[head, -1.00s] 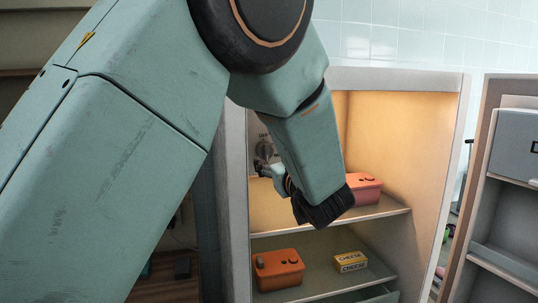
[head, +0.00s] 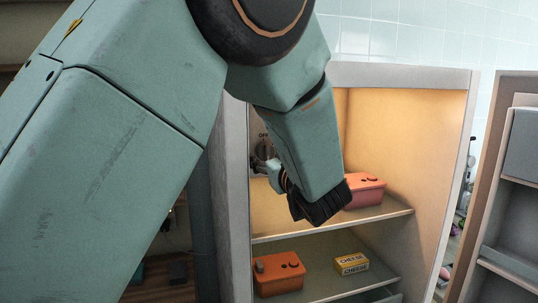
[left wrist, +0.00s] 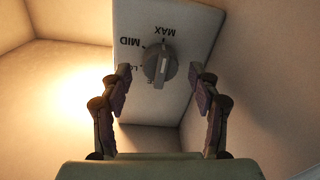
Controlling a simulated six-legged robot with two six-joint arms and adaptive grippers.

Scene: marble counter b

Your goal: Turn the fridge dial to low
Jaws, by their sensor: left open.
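The fridge dial (head: 264,150) is a round grey knob on a light panel (head: 258,128) on the fridge's inner left wall. In the left wrist view the dial (left wrist: 152,66) shows a pale line across it, and the panel (left wrist: 188,22) reads MAX and MID upside down; other labels are partly covered. I cannot tell which setting the dial points to. My left gripper (head: 272,168) is open in front of the dial. In the wrist view its fingers (left wrist: 160,76) stand on either side of the dial, with gaps. My right gripper is out of view.
The fridge is open and lit. A red container (head: 366,193) stands on the upper shelf, behind my wrist. An orange container (head: 279,273) and a yellow cheese box (head: 351,264) stand on the lower shelf. The open door (head: 510,200) is at the right.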

